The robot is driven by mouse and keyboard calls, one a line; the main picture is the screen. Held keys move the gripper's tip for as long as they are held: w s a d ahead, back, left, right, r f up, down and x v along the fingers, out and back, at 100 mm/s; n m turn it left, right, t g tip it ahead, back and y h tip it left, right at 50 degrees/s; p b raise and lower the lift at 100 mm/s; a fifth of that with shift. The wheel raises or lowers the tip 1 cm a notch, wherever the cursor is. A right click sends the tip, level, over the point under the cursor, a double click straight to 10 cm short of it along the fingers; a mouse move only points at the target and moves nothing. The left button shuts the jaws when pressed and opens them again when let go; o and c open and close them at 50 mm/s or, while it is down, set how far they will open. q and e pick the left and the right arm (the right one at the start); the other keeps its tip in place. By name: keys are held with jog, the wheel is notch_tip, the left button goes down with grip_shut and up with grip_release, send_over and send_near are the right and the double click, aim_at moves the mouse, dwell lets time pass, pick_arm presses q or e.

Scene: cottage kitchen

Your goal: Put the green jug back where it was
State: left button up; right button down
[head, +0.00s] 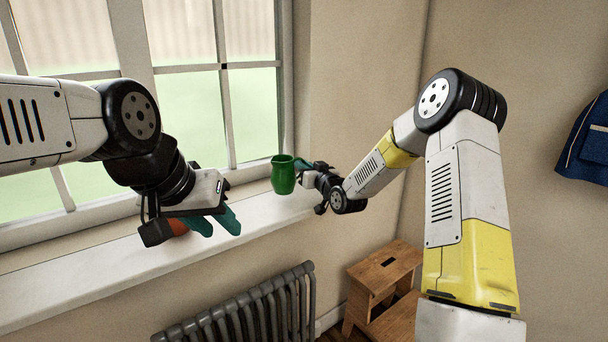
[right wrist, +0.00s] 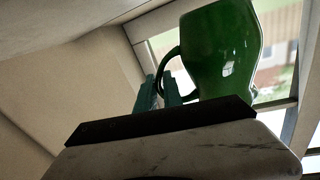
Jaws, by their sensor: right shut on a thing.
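The green jug (head: 283,176) is upright at the right end of the windowsill, in front of the window frame. I cannot tell whether its base touches the sill. My right gripper (head: 306,166) reaches it from the right and is shut on its handle. In the right wrist view the jug (right wrist: 228,50) fills the upper right, with its handle (right wrist: 163,72) at the teal fingers (right wrist: 160,92). My left gripper (head: 214,222) is empty over the sill, left of the jug, its teal fingers apart.
The white windowsill (head: 90,270) runs along the window; its visible front part is clear. An orange thing (head: 178,227) shows beside my left gripper, partly hidden. Below are a dark radiator (head: 250,312) and a wooden step stool (head: 385,270). A blue cloth item (head: 590,140) hangs at right.

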jog(key=shift+w+d+f, duration=0.1)
jog(key=shift+w+f, duration=0.65)
jog(key=shift+f, duration=0.15)
jog(key=shift+w+d+f, duration=0.1)
jog(key=shift+w+f, duration=0.6)
jog(key=shift+f, duration=0.2)
jog(key=shift+f, duration=0.1)
jog(key=c, duration=1.9)
grip_release()
jog(key=shift+f, duration=0.15)
jog(key=o, duration=0.4)
